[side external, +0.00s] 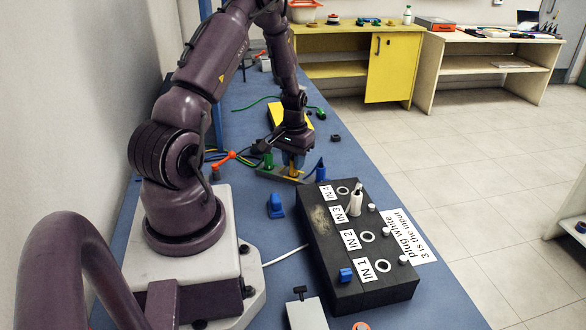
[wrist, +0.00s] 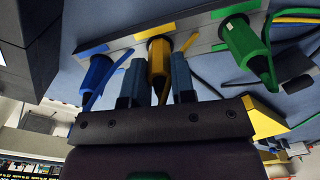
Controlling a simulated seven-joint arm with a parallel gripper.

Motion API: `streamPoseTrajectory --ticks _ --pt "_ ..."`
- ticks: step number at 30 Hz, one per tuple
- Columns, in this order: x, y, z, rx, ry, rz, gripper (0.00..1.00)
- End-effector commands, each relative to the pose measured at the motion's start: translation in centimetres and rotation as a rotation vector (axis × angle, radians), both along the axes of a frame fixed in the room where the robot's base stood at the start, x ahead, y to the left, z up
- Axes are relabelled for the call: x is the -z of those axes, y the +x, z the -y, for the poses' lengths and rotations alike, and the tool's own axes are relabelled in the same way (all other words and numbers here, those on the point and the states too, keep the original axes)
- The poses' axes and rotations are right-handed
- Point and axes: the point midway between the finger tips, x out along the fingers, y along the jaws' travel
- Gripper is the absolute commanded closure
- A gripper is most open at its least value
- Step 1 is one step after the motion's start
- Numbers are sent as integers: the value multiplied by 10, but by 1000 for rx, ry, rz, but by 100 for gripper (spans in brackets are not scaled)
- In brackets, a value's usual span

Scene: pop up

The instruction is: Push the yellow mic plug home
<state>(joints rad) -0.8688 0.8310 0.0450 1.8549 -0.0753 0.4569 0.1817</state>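The yellow mic plug (wrist: 158,58) stands in the grey socket strip (wrist: 115,49), between the blue plug (wrist: 97,78) and the green plug (wrist: 243,42) in the wrist view. My gripper (wrist: 157,72) has its two blue-grey fingers on either side of the yellow plug, close against it, and looks shut on it. In the side view my gripper (side external: 293,160) points down over the strip (side external: 277,176), with a bit of the yellow plug (side external: 294,171) showing below. How deep the plug sits is hidden.
A black box (side external: 345,240) with labelled inputs and a white plug (side external: 356,200) stands nearby. A blue block (side external: 275,205) lies left of it. The blue plug (side external: 320,170) and green plug (side external: 268,160) flank my fingers. Loose cables (side external: 225,155) lie behind.

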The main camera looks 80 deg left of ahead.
Motion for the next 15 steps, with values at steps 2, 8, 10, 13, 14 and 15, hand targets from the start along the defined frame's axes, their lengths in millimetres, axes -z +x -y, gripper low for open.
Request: streamPoseTrajectory --ticks 2,8,10,13,14,15 --pt "0 0 0 0 0 0 100" --pt "-14 0 -1 0 3 1 100" --pt "-22 0 0 0 3 1 100" --pt "-32 0 0 0 2 1 100" --pt "-35 0 0 0 2 1 100" --pt "-37 0 0 0 1 1 100"
